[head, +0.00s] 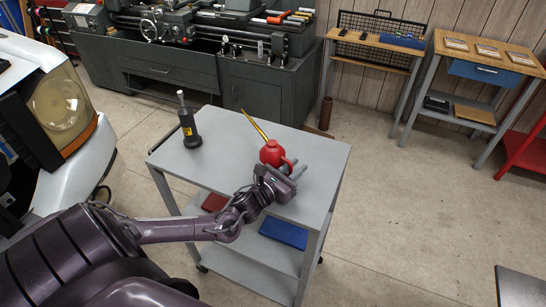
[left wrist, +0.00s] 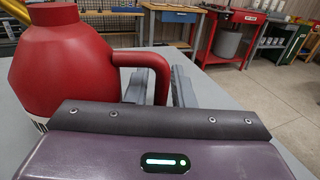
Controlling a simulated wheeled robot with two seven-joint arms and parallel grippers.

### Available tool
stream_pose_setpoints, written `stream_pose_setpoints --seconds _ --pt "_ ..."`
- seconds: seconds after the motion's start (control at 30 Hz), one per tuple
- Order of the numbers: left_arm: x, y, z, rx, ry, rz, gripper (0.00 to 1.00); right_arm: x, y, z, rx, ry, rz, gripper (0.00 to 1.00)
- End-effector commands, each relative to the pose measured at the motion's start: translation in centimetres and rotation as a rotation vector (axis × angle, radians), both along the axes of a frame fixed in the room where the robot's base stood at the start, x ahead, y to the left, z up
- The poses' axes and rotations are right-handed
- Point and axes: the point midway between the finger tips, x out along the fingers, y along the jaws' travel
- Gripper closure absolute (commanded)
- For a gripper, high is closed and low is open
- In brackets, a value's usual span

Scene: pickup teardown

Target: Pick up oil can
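The red oil can (head: 271,154) with a long brass spout stands upright on the top of a grey cart (head: 225,150). In the left wrist view its red body (left wrist: 62,65) fills the left side, with a looped handle on the right. My left gripper (head: 292,171) is at the near right side of the can, at handle height. Its two fingers (left wrist: 165,88) are apart, one inside the handle loop and one outside, with the handle's upright part between them. A narrow gap seems to show beside the handle; contact is hard to tell. My right gripper is out of view.
A dark bottle (head: 188,122) with a yellow label stands at the cart's back left. The lower shelf holds a blue case (head: 284,232) and a red box (head: 214,202). A lathe (head: 200,35) and workbenches (head: 475,65) line the back wall. Floor right of the cart is clear.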

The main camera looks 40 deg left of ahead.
Motion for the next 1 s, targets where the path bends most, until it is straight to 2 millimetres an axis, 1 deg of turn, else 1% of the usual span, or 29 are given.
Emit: stream_pose_setpoints --seconds 0.17,0.23,0.33,0.37,0.83,1.0 --pt "0.0 0.0 -0.1 0.0 0.0 0.0 0.78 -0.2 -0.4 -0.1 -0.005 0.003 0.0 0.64" --pt "0.0 0.0 0.0 0.0 0.0 0.0 0.85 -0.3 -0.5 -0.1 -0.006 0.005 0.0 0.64" --pt "0.0 0.0 0.0 0.0 0.0 0.0 0.98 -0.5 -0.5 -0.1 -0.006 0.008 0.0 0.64" --pt "0.0 0.0 0.0 0.0 0.0 0.0 1.0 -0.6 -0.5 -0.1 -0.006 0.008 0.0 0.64" --pt "0.0 0.0 0.1 0.0 -0.002 0.0 1.0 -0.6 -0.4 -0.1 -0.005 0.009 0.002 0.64" --pt "0.0 0.1 1.1 0.002 -0.003 0.0 1.0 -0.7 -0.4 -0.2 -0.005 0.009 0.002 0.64"
